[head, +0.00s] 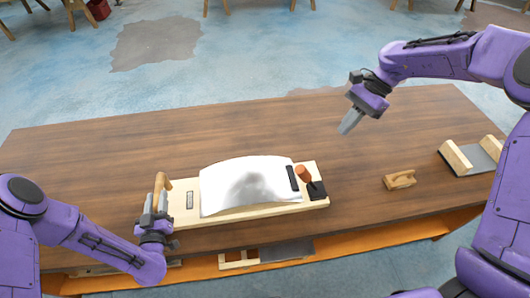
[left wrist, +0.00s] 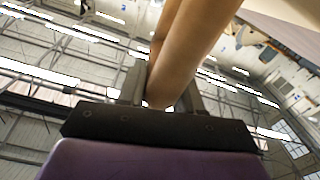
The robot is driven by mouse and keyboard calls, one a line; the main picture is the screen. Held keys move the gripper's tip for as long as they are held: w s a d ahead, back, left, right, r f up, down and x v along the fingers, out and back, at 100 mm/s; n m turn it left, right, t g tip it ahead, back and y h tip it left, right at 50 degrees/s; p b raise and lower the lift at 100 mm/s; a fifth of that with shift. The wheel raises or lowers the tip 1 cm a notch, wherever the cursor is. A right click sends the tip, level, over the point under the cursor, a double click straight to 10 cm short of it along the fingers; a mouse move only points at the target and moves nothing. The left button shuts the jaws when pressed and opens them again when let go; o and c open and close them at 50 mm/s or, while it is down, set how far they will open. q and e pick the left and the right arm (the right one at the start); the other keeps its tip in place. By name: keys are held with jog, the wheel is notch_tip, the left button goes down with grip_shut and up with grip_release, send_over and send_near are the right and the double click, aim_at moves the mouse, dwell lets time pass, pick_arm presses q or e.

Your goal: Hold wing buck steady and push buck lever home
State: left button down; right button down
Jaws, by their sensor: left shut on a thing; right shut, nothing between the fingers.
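The wing buck (head: 178,214) is a pale wooden base lying on the table, with a curved shiny metal sheet (head: 248,184) over its middle. A wooden handle (head: 162,186) stands up at its left end. My left gripper (head: 155,206) is shut on this handle; the tan wood also shows between the fingers in the left wrist view (left wrist: 185,60). The buck lever (head: 303,174), with an orange-brown knob, stands tilted to the left from a black block (head: 317,190) at the buck's right end. My right gripper (head: 349,122) is shut and empty, above the table, right of and beyond the lever, apart from it.
A small wooden block with a handle (head: 399,180) lies on the table to the right. Further right is a grey piece with two wooden rails (head: 475,158). The table (head: 150,143) is clear behind the buck. A lower shelf (head: 345,246) shows under the front edge.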

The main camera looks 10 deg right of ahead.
send_near(309, 180)
jog(key=a+f, duration=0.2)
jog(key=a, duration=0.1)
jog(key=shift+w+a+f, duration=0.1)
jog(key=shift+w+a, duration=0.1)
jog(key=shift+w, duration=0.2)
